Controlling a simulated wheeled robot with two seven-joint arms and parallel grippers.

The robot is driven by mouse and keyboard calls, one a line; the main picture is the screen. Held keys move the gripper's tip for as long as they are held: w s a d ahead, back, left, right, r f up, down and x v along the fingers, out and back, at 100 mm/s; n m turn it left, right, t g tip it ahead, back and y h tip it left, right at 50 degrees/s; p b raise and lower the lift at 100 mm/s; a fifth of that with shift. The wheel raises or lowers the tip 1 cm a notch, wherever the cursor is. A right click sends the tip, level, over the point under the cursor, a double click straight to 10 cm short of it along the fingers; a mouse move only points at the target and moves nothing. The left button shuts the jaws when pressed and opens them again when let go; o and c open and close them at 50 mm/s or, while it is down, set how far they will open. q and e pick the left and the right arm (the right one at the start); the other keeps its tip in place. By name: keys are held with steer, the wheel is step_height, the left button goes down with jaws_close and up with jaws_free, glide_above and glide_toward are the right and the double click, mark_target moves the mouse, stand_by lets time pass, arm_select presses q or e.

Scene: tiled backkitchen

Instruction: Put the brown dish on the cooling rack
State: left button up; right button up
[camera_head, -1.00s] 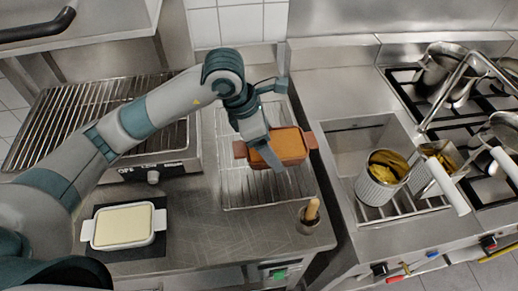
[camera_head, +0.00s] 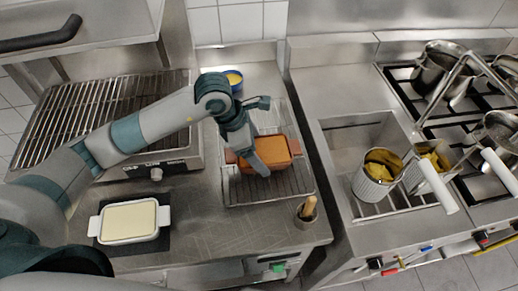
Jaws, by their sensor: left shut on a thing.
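The brown dish (camera_head: 279,150) is a rectangular dish with small side handles. It is over the cooling rack (camera_head: 281,190), a wire rack on the steel counter; I cannot tell whether it touches the wires. My left gripper (camera_head: 258,163) comes down from above and is shut on the dish at its left part, hiding some of it. My right gripper is not in view.
A white dish (camera_head: 130,239) with pale filling sits on a dark mat at front left. A grill (camera_head: 90,105) stands at back left. A mortar with pestle (camera_head: 306,216) stands at the rack's front right corner. Fryer baskets (camera_head: 370,188) are to the right.

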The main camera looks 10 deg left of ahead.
arm_select(q)
steer(key=shift+f, duration=0.35)
steer(key=shift+f, duration=0.15)
steer(key=o, duration=1.7)
steer(key=shift+c, duration=0.2)
